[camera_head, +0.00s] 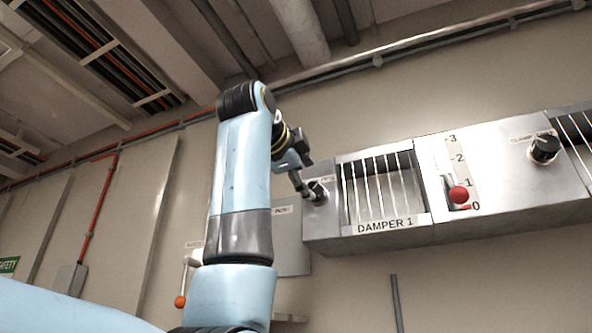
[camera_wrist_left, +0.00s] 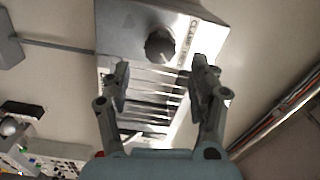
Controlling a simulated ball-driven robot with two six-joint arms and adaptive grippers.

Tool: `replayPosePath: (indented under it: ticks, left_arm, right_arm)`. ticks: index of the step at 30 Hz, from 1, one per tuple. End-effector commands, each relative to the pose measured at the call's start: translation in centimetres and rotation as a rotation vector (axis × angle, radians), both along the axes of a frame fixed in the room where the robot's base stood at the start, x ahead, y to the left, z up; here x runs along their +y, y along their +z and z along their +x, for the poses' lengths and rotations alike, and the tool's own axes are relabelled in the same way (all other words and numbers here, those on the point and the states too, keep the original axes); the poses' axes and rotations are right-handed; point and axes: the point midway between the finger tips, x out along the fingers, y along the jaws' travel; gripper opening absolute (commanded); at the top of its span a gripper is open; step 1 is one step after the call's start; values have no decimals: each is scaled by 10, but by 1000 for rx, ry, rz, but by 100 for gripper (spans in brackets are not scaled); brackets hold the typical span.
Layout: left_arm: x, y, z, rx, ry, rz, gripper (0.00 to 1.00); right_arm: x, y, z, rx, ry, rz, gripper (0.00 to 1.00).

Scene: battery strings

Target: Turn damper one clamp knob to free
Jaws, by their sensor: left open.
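The damper 1 clamp knob (camera_head: 319,191) is a dark round knob on the left end of the grey damper housing (camera_head: 320,233), left of the slatted vent marked DAMPER 1. My left gripper (camera_head: 301,186) is close beside it and partly covers it. In the left wrist view the knob (camera_wrist_left: 160,44) lies just beyond the tips of my left gripper (camera_wrist_left: 161,76), about midway between its spread fingers. The fingers are open with nothing between them, and no contact shows. The label by the knob is only partly readable. My right gripper is not in view.
A second clamp knob (camera_head: 545,149) is further right. A lever with an orange ball (camera_head: 180,301) is at lower left. Pipes (camera_head: 430,45) run along the wall above the housing.

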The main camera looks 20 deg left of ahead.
Motion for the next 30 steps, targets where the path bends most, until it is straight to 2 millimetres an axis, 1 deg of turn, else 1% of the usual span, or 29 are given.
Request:
replayPosePath:
  ticks: [1, 3, 6, 9, 13, 28, 30]
  left_arm:
    - [0, 1, -11, -3, -1, -1, 61]
    - [0, 0, -24, -3, -2, -1, 61]
    - [0, 0, -38, -1, -2, 0, 61]
    - [1, 0, -45, 0, -1, 0, 61]
    - [1, 0, -49, 1, -1, 0, 61]
    - [1, -1, -48, 1, -1, 0, 61]
    - [2, -6, -46, 9, 0, -7, 61]
  right_arm:
    - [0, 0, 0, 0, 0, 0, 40]
    - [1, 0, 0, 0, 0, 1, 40]
    - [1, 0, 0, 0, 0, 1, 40]
    - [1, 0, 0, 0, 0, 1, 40]
    - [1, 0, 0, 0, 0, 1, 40]
    - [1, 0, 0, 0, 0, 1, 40]
    - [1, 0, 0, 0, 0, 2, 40]
